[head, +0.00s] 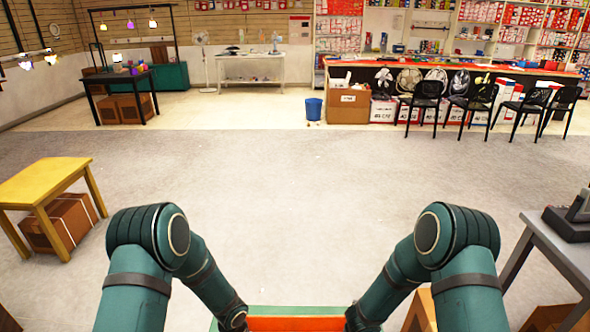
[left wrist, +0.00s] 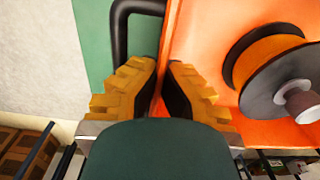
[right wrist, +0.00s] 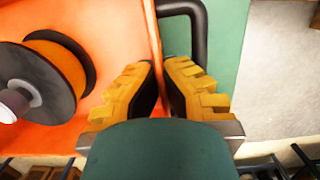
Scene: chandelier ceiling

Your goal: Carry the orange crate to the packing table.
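The orange crate (head: 296,324) shows at the bottom of the head view, between my two arms, mostly cut off. In the left wrist view my left gripper (left wrist: 162,68) has its yellow fingers on both sides of the crate's wall (left wrist: 176,30), beside a black handle (left wrist: 121,35). In the right wrist view my right gripper (right wrist: 159,66) pinches the opposite wall (right wrist: 151,30) the same way, beside another black handle (right wrist: 200,30). A black spool with an orange winding (left wrist: 262,50) lies inside the crate. I cannot tell which table is the packing table.
A yellow table (head: 45,183) with a box below stands left. A grey table (head: 565,250) stands close on the right. Open grey floor (head: 290,190) lies ahead. Farther back are a dark table (head: 118,78), a white table (head: 250,56), a blue bin (head: 313,109), a long counter and black chairs (head: 470,100).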

